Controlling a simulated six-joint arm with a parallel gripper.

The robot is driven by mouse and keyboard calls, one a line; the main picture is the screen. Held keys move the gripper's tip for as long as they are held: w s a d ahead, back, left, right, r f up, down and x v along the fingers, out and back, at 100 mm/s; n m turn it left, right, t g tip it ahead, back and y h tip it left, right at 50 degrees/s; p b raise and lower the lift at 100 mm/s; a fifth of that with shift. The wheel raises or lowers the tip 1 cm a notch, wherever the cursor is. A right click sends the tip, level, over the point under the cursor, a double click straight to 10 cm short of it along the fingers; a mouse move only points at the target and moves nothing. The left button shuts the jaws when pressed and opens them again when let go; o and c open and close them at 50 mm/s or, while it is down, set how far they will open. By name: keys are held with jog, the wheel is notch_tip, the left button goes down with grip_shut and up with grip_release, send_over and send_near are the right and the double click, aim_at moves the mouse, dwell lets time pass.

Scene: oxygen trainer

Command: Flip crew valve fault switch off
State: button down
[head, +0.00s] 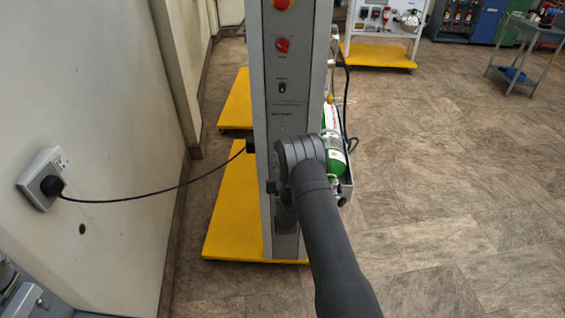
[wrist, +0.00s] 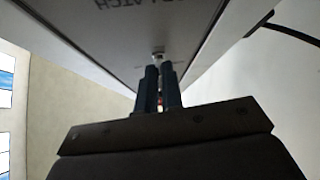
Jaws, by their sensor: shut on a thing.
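In the wrist view my gripper (wrist: 159,74) points at the face of the trainer's grey panel (wrist: 130,45), with its two dark fingers close together. A small pale metal switch (wrist: 158,55) sits at the fingertips, and the fingers are shut on it. Its label cannot be read, and which way its lever points is hidden by the fingers. In the head view the grey panel (head: 287,135) stands upright, and my arm covers its lower part, hiding the gripper and the switch there.
The panel carries a red knob (head: 282,45) and a black switch (head: 282,88) higher up. A green cylinder (head: 334,150) is at its right side. A black cable (head: 150,192) runs to a wall socket (head: 45,178).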

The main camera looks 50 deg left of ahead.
jog(key=shift+f+y, duration=0.1)
jog(key=shift+y, duration=0.5)
jog(key=shift+a, duration=0.1)
jog(key=c, duration=1.6)
grip_release()
jog(key=w+d+r, duration=0.1)
jog(key=d+r, duration=0.2)
jog(key=w+d+r, duration=0.2)
jog(key=d+r, duration=0.2)
jog(key=w+d+r, duration=0.2)
jog(key=d+r, duration=0.1)
jog(key=r, duration=0.1)
jog(key=shift+w+d, duration=0.15)
jog(key=shift+d, duration=0.1)
jog(key=shift+a, duration=0.1)
